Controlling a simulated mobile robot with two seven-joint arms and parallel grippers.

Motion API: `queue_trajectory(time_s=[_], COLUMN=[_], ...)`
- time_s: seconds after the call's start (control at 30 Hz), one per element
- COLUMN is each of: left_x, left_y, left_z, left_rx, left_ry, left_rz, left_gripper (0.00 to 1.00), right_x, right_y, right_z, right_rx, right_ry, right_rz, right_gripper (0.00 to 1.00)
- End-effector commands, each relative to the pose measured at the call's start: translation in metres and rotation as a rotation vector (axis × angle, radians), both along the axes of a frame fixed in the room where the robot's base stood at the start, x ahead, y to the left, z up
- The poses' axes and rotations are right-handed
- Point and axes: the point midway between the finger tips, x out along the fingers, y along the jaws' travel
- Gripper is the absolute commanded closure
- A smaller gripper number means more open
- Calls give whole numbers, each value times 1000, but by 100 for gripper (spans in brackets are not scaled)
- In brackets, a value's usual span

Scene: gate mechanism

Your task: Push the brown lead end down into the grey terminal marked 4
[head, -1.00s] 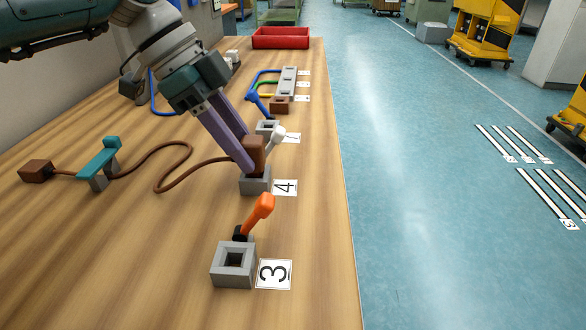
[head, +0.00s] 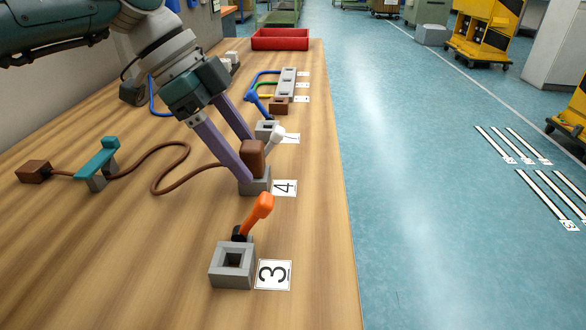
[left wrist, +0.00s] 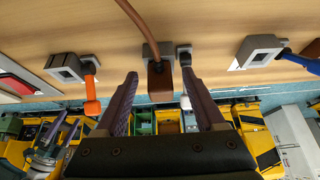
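The brown lead end (head: 252,160) stands upright at the grey terminal marked 4 (head: 262,187); how deep it sits is hard to tell. Its brown lead (head: 190,188) curves away to the left. My left gripper (head: 248,160) is open, with its purple fingers apart on either side of the lead end. In the left wrist view the brown end (left wrist: 160,85) shows between the spread fingers (left wrist: 165,95), with a gap at each side, against the grey terminal (left wrist: 151,50). My right gripper (left wrist: 60,131) shows small at lower left there, its fingers seemingly apart.
A terminal marked 3 (head: 232,270) with an orange lever (head: 260,210) stands nearer. A white lever (head: 276,136) rises beside terminal 4. A teal clip (head: 97,158) holds the lead at left. Another terminal (head: 267,128) and a red tray (head: 281,39) are farther back.

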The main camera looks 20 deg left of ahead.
Motion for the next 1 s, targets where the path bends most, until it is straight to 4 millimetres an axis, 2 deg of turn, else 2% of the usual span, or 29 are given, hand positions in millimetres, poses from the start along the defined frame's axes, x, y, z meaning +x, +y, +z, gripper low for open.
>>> queue_trajectory(time_s=[0.27, 0.37, 0.7, 0.83, 1.0], left_x=[0, -1, -10, -12, -13], left_y=[1, 7, 37, 44, 46], left_z=[3, 13, 70, 83, 88], left_rx=[0, 2, 2, 1, -1], left_ry=[-1, -2, -2, -1, 0], left_rz=[0, 1, 1, 1, 0], left_gripper=[28, 28, 28, 28, 28], right_x=[0, 0, 0, 0, 0], right_y=[-1, -1, -1, -1, -1], right_z=[1, 5, 16, 17, 17], right_rx=[-4, -4, -4, -4, -4], right_ry=[-1, 0, 0, -1, -1], right_rz=[3, 3, 3, 3, 2], right_gripper=[0, 0, 0, 0, 0])
